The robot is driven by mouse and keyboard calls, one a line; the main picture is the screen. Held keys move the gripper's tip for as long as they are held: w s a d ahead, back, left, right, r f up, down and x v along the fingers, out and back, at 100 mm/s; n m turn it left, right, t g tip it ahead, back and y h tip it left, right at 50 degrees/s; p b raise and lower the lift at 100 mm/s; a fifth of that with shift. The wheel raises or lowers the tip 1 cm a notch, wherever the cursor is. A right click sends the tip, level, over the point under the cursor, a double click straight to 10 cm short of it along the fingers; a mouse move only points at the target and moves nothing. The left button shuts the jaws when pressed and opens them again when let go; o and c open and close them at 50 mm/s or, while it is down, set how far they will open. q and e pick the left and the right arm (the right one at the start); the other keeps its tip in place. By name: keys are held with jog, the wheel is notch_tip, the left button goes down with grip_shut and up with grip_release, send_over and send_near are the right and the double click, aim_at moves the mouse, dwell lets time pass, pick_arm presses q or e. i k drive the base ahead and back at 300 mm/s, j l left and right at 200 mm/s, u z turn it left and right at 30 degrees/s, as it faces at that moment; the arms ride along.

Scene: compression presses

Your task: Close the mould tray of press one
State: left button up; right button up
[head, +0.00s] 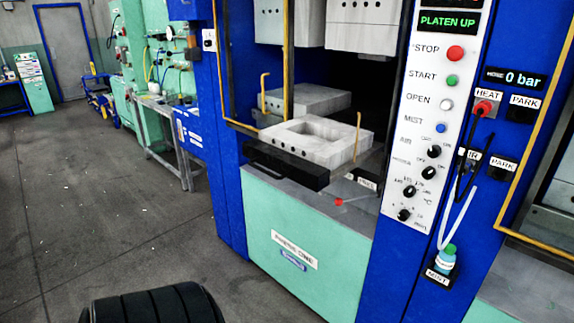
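Press one, labelled on its green lower front (300,282), has a blue frame. Its mould tray (286,167) is pulled out toward the front, its black front edge jutting past the press opening. A pale grey mould block (355,150) with a square hollow sits on the tray, with holes along its front face. A yellow rod stands at each side of the tray. Another grey block (308,100) lies behind it. The upper platen blocks (364,24) hang well above, and the display (447,22) reads PLATEN UP. Neither of my grippers is in view.
The control panel (425,120) right of the opening has STOP, START, OPEN and MIST buttons and several knobs. A mist bottle (446,260) hangs below right. A small red-tipped item (340,201) lies on the ledge under the tray. Open floor (110,210) lies left.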

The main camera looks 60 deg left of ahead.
aim_at(313, 152)
jog(key=u, duration=1.85)
